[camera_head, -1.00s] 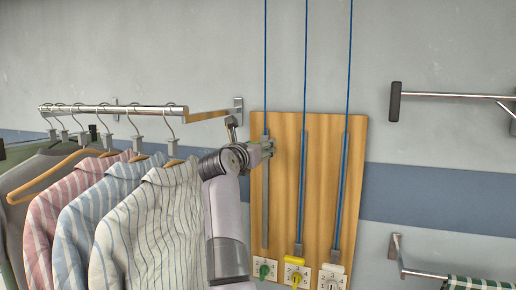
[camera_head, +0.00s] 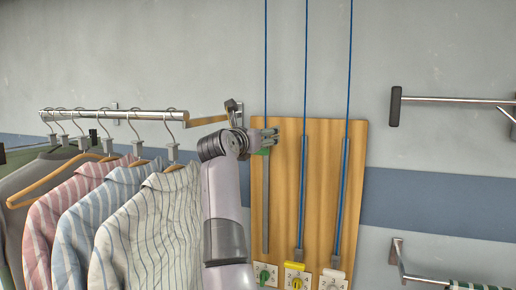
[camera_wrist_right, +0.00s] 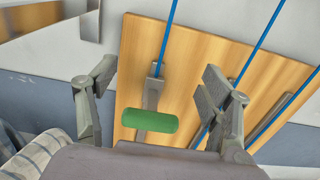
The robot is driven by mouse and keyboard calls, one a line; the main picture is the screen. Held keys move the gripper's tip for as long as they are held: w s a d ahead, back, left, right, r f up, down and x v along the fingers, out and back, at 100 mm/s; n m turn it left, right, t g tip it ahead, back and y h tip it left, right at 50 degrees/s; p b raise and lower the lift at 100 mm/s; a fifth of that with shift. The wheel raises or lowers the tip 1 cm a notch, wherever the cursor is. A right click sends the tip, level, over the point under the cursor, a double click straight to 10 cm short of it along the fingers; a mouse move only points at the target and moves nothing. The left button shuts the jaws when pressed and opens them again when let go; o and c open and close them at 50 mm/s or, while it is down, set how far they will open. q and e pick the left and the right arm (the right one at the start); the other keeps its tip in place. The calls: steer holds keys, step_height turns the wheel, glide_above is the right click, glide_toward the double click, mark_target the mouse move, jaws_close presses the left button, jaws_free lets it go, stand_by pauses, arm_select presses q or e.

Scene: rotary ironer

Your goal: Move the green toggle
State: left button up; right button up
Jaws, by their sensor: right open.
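The green toggle is a short green cylinder (camera_wrist_right: 149,120) at the upper part of a grey slot on the wooden board. In the head view only a small green part of it (camera_head: 264,151) shows, just under my right gripper (camera_head: 270,138). In the right wrist view my right gripper (camera_wrist_right: 158,76) is open, with one finger on each side of the toggle and a gap on both sides. The toggle is not gripped. My left gripper is not in view.
The wooden board (camera_head: 318,180) carries blue cords, with a yellow toggle (camera_head: 294,266) and a white toggle (camera_head: 333,273) low on it. A green knob (camera_head: 264,275) is at the bottom. Striped shirts (camera_head: 150,230) hang left of my arm. A metal rail (camera_head: 450,98) is at right.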

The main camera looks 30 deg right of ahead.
step_height(320, 180, up, 6)
steer(key=shift+f, duration=0.25)
stand_by(0.5)
